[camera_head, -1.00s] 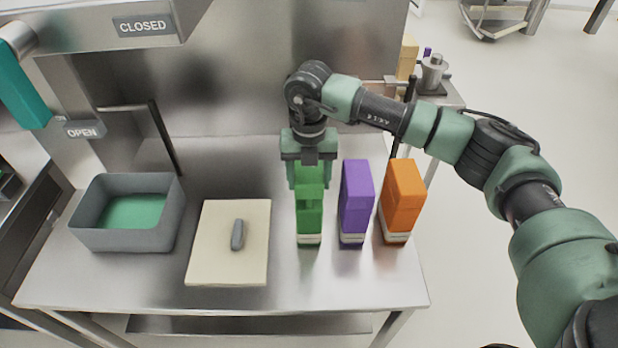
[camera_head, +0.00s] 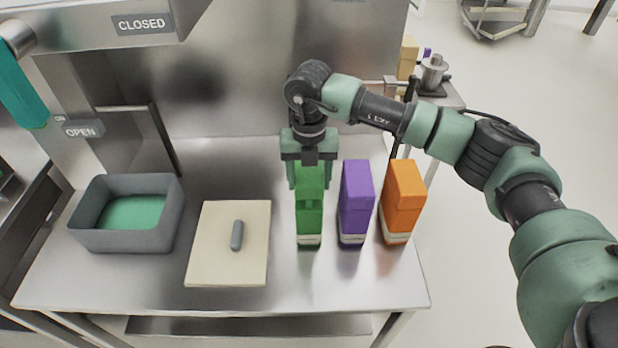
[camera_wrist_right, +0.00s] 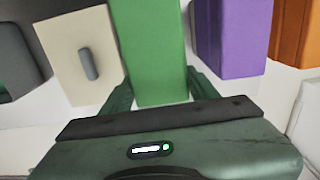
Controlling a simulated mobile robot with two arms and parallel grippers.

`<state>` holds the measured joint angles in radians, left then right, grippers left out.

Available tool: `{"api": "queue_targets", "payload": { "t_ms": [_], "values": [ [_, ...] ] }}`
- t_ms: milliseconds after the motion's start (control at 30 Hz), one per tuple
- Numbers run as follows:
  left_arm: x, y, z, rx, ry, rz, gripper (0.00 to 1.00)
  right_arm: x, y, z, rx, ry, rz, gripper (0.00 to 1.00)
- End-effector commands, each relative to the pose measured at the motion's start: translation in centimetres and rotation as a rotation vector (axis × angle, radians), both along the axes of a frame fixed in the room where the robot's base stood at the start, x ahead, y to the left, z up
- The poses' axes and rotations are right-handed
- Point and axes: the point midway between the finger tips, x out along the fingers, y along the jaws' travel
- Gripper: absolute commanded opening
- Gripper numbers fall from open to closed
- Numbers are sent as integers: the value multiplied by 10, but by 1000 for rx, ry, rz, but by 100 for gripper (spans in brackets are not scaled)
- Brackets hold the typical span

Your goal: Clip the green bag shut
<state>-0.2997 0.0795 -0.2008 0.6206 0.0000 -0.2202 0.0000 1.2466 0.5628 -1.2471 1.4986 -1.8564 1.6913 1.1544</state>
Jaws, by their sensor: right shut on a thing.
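The green bag (camera_head: 310,217) stands upright on the steel table, left of a purple bag. My right gripper (camera_head: 308,178) is over its top from above, shut on it; the green bag (camera_wrist_right: 151,50) also fills the middle of the right wrist view, between the fingers (camera_wrist_right: 160,92). A small grey clip (camera_head: 237,235) lies on a cream board (camera_head: 210,262) to the left of the green bag. The clip also shows in the right wrist view (camera_wrist_right: 88,64). My left gripper is not in view.
A purple bag (camera_head: 356,205) and an orange bag (camera_head: 403,200) stand close to the right of the green bag. A grey bin (camera_head: 125,238) with a green inside is at the left. The table's front strip is clear. A steel wall stands behind.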

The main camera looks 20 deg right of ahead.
Motion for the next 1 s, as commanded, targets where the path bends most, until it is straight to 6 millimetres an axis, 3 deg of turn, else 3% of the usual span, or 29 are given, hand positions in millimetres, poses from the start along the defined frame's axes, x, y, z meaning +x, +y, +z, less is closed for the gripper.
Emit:
{"api": "queue_targets", "payload": {
  "t_ms": [1000],
  "values": [
    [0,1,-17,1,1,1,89,0,0,-20,0,0,0,19]
  ]
}}
